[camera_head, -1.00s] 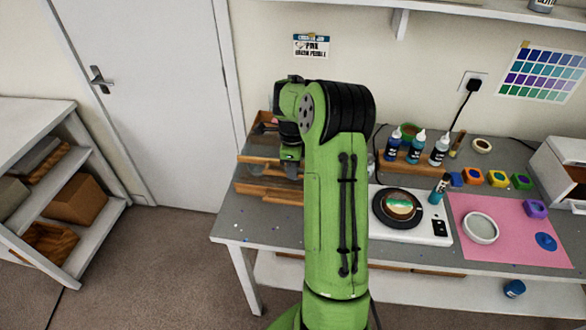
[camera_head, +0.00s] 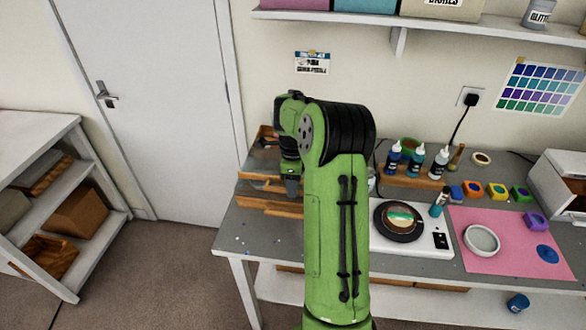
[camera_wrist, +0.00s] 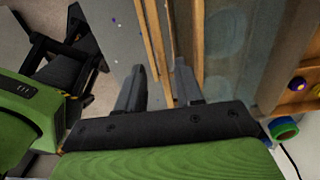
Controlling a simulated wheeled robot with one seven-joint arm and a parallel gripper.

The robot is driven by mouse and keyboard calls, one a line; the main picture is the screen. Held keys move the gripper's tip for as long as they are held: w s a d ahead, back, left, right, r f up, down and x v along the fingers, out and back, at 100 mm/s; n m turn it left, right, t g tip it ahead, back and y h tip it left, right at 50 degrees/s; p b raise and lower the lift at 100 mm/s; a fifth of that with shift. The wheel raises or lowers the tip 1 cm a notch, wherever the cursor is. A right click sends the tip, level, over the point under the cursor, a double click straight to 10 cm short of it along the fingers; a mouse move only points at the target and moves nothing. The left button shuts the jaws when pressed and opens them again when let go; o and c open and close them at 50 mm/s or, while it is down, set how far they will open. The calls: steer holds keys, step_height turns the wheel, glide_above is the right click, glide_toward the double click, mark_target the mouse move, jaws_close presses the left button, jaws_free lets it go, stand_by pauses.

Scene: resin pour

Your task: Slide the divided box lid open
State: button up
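The divided box (camera_head: 266,134) is wooden and stands at the left end of the workbench, partly hidden by my arm. In the wrist view its clear lid (camera_wrist: 226,40) lies between wooden edges, with wooden strips (camera_wrist: 152,38) to its left. Open compartments (camera_wrist: 296,104) with a purple-and-yellow item show at the right. My gripper (camera_wrist: 157,90) is open, its two fingers apart on either side of a thin wooden strip. I cannot tell whether the fingers touch it. In the head view my gripper (camera_head: 292,187) is low over the box's front strips.
A hot plate (camera_head: 440,240) with a round dark disc stands right of my arm. A pink mat (camera_head: 480,262), dye bottles (camera_head: 415,162) and several small coloured pots lie further right. The bench front-left (camera_head: 250,240) is mostly clear. A white door is behind.

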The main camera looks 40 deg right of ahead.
step_height(320, 180, up, 15)
steer(key=p, duration=0.2)
steer(key=shift+f, duration=0.2)
